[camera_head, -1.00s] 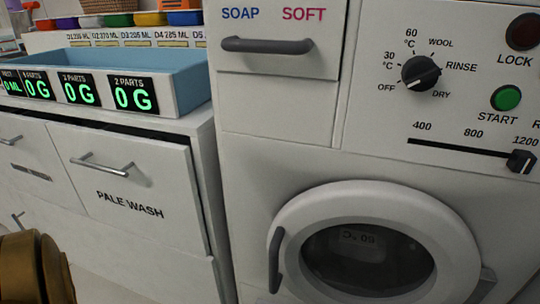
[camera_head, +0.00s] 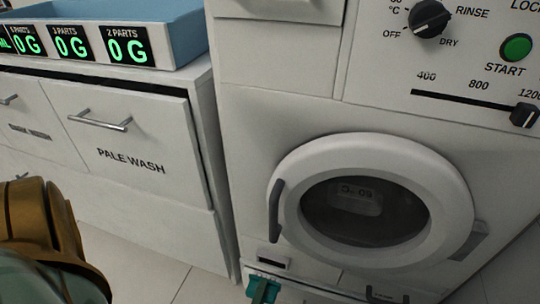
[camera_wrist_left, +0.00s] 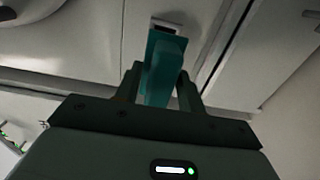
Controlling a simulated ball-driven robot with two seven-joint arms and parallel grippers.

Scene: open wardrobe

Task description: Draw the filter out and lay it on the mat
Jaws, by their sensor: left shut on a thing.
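The teal filter (camera_head: 262,288) shows at the bottom edge of the head view, at the lower left of the washing machine, just below a small dark slot (camera_head: 273,261). In the left wrist view, the filter (camera_wrist_left: 164,68) stands between the two dark fingers of my left gripper (camera_wrist_left: 160,88), which is shut on it. The slot (camera_wrist_left: 168,24) is right behind the filter's far end. I cannot tell whether part of the filter is still inside. The mat is not in view. My right gripper is not in view.
The machine's round door (camera_head: 372,200) is shut above the slot, with its handle at the left. A cabinet with a PALE WASH drawer (camera_head: 128,140) stands left, under a blue tray (camera_head: 185,40). Floor (camera_head: 140,265) shows clear between my brown arm part and the machine.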

